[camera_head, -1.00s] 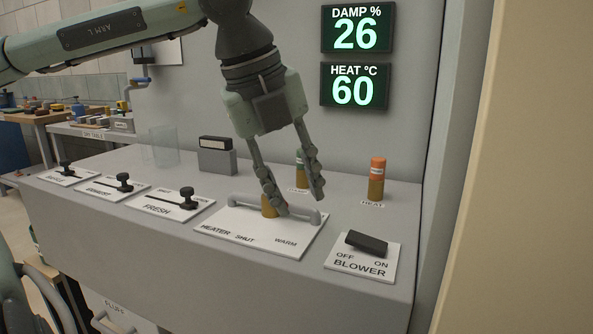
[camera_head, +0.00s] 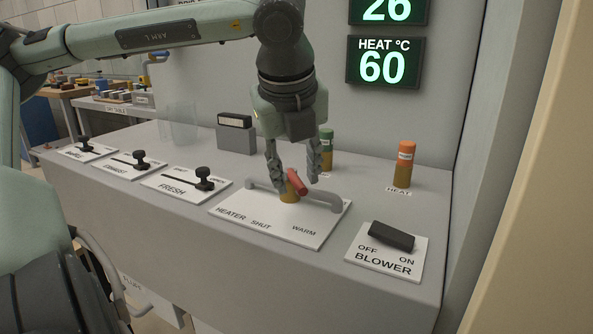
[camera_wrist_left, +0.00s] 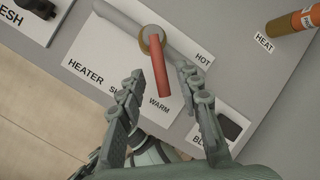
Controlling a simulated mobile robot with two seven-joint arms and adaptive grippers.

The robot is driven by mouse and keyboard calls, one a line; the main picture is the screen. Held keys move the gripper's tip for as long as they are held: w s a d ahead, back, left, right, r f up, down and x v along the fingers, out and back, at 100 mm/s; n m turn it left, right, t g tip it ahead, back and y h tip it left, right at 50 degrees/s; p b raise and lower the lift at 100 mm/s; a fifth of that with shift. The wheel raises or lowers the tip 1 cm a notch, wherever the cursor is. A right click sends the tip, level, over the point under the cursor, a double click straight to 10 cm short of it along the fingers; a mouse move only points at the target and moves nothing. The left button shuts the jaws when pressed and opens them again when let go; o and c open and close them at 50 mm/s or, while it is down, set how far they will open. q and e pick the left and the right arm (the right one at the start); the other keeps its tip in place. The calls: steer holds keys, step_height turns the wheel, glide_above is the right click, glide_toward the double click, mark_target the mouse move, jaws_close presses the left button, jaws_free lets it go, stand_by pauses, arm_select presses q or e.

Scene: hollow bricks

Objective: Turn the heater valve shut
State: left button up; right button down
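The heater valve is a brass hub (camera_head: 288,192) with a red lever (camera_head: 298,183) on a grey pipe, mounted on a white plate (camera_head: 265,232) marked HEATER, SHUT and WARM. In the left wrist view the red lever (camera_wrist_left: 161,78) points from the hub toward the word WARM; HOT is printed to the right. My left gripper (camera_head: 297,178) is over the valve with its fingers apart on either side of the lever. In the left wrist view its open fingertips (camera_wrist_left: 160,72) flank the lever, with gaps on both sides. My right gripper is not in view.
The blower switch (camera_head: 391,236) is right of the valve. Black sliders, including FRESH (camera_head: 204,179), are to the left. Orange HEAT (camera_head: 404,164) and green (camera_head: 326,147) cylinders stand behind. The heat display (camera_head: 384,62) reads 60.

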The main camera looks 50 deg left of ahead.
arm_select(q)
steer(key=shift+c, duration=0.5)
jaws_close()
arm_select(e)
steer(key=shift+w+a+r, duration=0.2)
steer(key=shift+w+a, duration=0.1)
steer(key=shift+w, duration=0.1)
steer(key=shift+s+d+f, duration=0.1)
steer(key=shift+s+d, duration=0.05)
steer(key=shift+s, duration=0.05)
